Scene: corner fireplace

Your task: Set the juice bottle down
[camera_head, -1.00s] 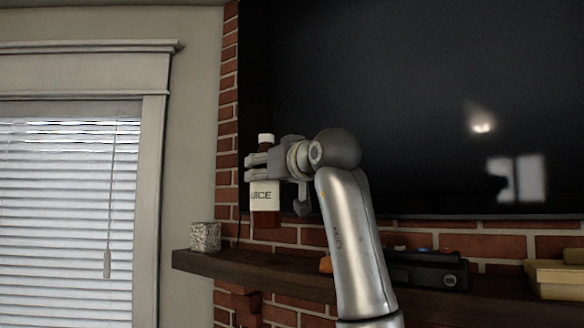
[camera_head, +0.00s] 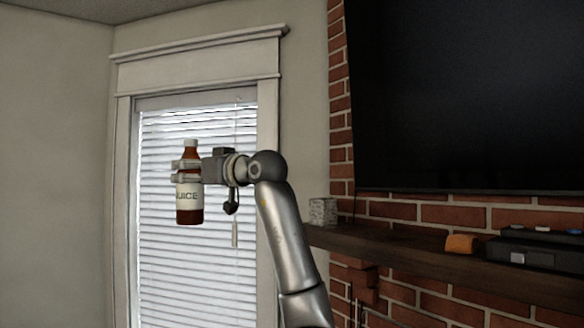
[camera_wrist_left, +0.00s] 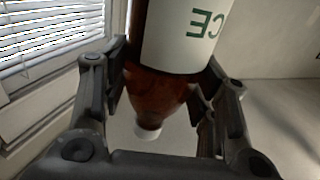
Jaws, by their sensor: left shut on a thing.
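The juice bottle (camera_head: 189,205) is dark red-brown with a white cap and a white label. It is upright in my left gripper (camera_head: 186,172), in the air in front of the window blinds. In the left wrist view the bottle (camera_wrist_left: 160,95) sits between the two fingers of the gripper (camera_wrist_left: 160,90), which are closed on it near its shoulder. No surface shows directly under the bottle. My right gripper is not in view.
A dark wooden mantel (camera_head: 420,258) runs along the brick wall at the right. On it are a speckled cube (camera_head: 323,211), an orange object (camera_head: 461,243) and a dark box (camera_head: 540,252). A black screen (camera_head: 460,95) hangs above. A window with blinds (camera_head: 160,270) is behind the bottle.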

